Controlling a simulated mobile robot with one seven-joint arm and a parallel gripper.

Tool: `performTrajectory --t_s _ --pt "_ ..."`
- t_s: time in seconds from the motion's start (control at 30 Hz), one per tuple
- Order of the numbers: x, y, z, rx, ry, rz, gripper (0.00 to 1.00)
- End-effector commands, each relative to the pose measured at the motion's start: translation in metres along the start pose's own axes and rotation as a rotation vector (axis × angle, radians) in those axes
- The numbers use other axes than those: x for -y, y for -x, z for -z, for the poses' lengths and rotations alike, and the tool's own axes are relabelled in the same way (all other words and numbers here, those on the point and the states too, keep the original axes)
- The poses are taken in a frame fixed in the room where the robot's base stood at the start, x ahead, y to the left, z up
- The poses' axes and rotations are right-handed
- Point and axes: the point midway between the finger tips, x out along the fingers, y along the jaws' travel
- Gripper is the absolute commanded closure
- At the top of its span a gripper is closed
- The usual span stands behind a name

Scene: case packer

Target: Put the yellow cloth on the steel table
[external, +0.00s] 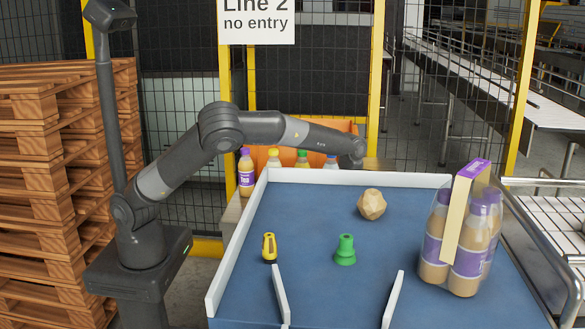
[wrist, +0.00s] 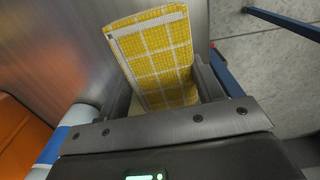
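The yellow cloth (wrist: 158,55), with a white grid pattern, shows in the wrist view as a folded slab between the fingers of my gripper. One dark finger (wrist: 208,78) lies against its right side; the other finger is mostly hidden. My gripper appears shut on the cloth. In the external view the end of my arm reaches past the far side of the blue table, and the fingers and cloth are hidden there. The steel table (wrist: 190,12) appears as a brownish metal surface beside and beneath the cloth in the wrist view. Whether the cloth touches it I cannot tell.
An orange crate (external: 345,126) and several capped bottles (external: 246,172) stand near my arm. The blue table (external: 300,225) has white rims and holds a tan faceted lump (external: 371,204), a yellow piece (external: 269,247), a green piece (external: 345,249) and a bottle pack (external: 465,245). Wooden pallets (external: 60,180) stand left.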

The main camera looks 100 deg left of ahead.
Motion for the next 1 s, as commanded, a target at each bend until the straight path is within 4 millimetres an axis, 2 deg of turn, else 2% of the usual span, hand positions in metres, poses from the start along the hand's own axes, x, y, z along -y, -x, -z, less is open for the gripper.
performTrajectory --t_s 0.03,0.27,0.57,0.73,1.0 --pt "0.0 0.0 0.0 0.0 0.0 0.0 0.35" --pt "0.0 0.0 0.0 0.0 0.0 0.0 0.17" --pt "0.0 0.005 0.0 0.001 0.0 -0.001 0.17" --pt "0.0 0.03 -0.001 0.004 -0.001 0.0 0.17" --pt "-0.001 0.088 -0.001 0.004 0.0 0.0 0.17"
